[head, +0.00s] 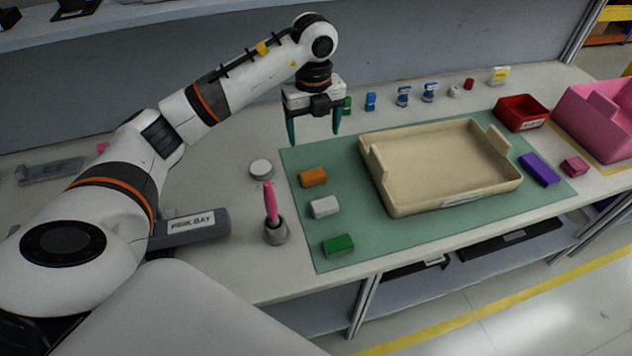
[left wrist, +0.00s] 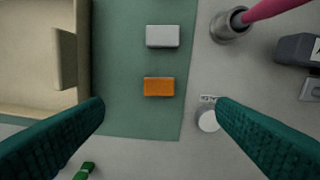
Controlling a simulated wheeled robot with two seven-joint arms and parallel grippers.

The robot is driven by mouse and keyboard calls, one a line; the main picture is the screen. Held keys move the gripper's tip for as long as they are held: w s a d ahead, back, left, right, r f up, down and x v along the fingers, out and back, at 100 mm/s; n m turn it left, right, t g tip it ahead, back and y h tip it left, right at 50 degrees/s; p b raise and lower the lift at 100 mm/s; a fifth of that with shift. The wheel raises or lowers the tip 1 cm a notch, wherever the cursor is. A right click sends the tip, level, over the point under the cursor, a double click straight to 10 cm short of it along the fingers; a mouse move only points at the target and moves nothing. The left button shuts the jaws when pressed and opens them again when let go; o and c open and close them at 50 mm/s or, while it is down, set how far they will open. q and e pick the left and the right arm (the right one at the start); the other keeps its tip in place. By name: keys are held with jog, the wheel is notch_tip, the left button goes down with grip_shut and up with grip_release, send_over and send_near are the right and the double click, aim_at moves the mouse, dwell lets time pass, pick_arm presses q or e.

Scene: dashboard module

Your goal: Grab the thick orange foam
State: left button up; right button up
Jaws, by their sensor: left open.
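The orange foam block (head: 313,177) lies on the green mat (head: 347,238), left of the beige tray (head: 388,196). It also shows in the left wrist view (left wrist: 159,87), between and beyond my two fingertips. My left gripper (head: 314,138) is open and empty, with its teal fingers pointing down. It is above the table near the mat's far left corner, apart from the orange block. My left gripper also frames the left wrist view (left wrist: 160,105). My right gripper is not in view.
A white block (head: 324,207) and a green block (head: 338,245) lie nearer on the mat. A grey holder (head: 276,233) with a pink tool and a white round puck (head: 261,168) stand left of the mat. Several small items line the back. A red bin (head: 521,113) stands right.

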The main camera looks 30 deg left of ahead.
pick_arm(q)
notch_tip(320, 180, down, 3)
jog(key=b, duration=0.2)
jog(key=p, duration=0.1)
send_over(314, 177)
notch_tip(314, 177, down, 6)
jog(key=shift+w+f, duration=0.1)
notch_tip(314, 177, down, 5)
jog(key=shift+r+p, duration=0.1)
jog(key=shift+p, duration=0.8)
jog(key=shift+f, duration=0.45)
jog(key=c, duration=1.1)
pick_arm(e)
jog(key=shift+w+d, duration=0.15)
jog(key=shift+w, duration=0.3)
